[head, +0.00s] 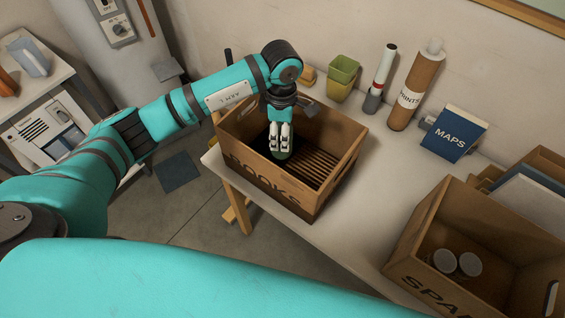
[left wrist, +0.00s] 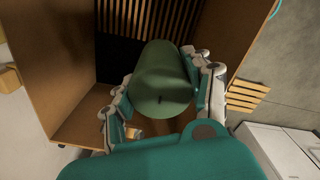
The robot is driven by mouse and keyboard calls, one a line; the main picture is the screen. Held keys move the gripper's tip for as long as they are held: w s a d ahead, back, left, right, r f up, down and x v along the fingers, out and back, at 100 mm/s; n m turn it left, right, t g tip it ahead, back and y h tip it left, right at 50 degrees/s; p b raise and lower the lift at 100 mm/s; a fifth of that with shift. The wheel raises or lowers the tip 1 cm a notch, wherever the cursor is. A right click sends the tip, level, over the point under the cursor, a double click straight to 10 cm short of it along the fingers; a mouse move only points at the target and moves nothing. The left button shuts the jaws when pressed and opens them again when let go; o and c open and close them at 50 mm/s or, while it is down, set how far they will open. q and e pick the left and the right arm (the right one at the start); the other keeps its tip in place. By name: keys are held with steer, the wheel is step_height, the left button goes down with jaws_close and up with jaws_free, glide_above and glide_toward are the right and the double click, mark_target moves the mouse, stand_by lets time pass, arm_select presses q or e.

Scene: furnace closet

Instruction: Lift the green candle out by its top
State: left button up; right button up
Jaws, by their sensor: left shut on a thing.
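The green candle (left wrist: 160,82) is a thick dark-green cylinder with a small dark wick on its top face. My left gripper (left wrist: 163,105) is shut on it near its top, one finger on each side, in the left wrist view. In the head view my left gripper (head: 281,146) reaches down into the wooden crate marked BOOKS (head: 262,187). Only a little of the candle (head: 284,155) shows there below the fingers. The slatted crate floor shows beside it. I cannot tell whether the candle touches the floor. My right gripper is not in view.
The crate stands on a pale table (head: 300,231). Behind it are a green pot (head: 343,78), a white-and-grey bottle (head: 382,80) and a brown PRINTS tube (head: 412,90). A blue MAPS box (head: 454,133) stands to the right, and a SPA-lettered crate (head: 418,250) holds two round-topped things.

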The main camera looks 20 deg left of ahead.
arm_select(q)
steer(key=shift+r+p, duration=2.05)
steer(key=shift+r, duration=2.6)
